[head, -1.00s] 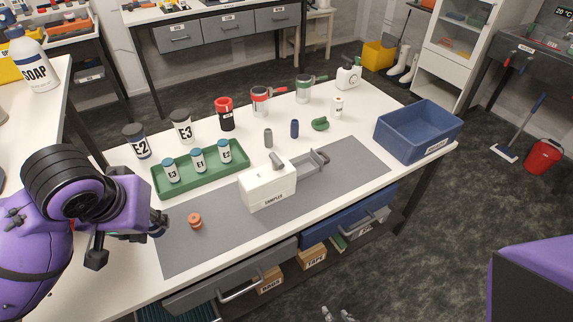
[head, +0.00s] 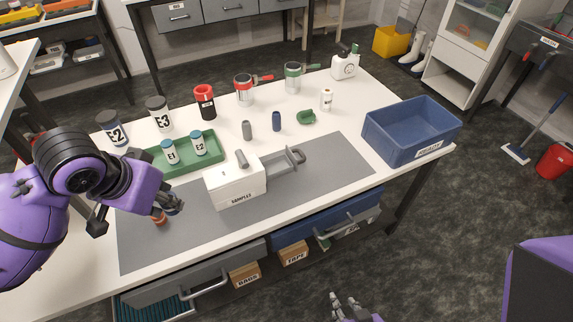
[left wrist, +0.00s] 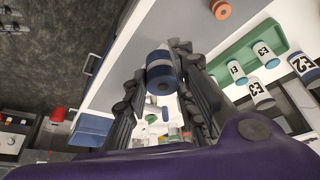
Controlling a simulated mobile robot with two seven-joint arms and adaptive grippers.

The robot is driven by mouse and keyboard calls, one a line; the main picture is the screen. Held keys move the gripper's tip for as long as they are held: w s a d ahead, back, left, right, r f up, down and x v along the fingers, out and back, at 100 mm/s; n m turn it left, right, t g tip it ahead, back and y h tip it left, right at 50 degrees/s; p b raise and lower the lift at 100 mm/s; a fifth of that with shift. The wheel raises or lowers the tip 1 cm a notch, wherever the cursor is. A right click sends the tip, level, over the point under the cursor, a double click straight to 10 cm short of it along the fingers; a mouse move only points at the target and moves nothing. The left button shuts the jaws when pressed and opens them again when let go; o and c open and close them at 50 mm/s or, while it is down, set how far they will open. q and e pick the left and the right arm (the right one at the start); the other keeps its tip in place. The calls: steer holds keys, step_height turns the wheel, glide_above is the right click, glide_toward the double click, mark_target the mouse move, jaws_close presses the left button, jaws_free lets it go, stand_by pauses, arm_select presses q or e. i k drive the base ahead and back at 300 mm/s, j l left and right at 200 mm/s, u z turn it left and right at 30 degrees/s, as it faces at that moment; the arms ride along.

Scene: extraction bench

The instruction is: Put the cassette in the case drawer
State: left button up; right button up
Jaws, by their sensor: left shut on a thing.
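My left gripper (head: 172,203) hangs over the left part of the grey mat, next to the orange spool. In the left wrist view its fingers (left wrist: 172,68) are shut on a dark blue, round piece with a grey band and end hole (left wrist: 160,72), which looks to be the cassette. My arm hides that piece in the head view. The white case marked SAMPLES (head: 236,186) stands on the mat with a handle on top. Its grey drawer (head: 292,158) is pulled out to the right. My right gripper (head: 347,307) is low in front of the bench, empty, fingers parted.
The orange spool (head: 159,217) stands on the mat (head: 300,195). A green tray (head: 215,150) with vials lies behind the case. Grey (head: 247,130) and blue (head: 276,121) cylinders and a green piece (head: 306,117) stand behind the drawer. A blue bin (head: 412,130) is at right.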

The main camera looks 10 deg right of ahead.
mark_target(281, 166)
steer(key=i+l, duration=0.1)
steer(key=l, duration=0.7)
steer(key=i+l, duration=0.15)
steer(key=l, duration=0.25)
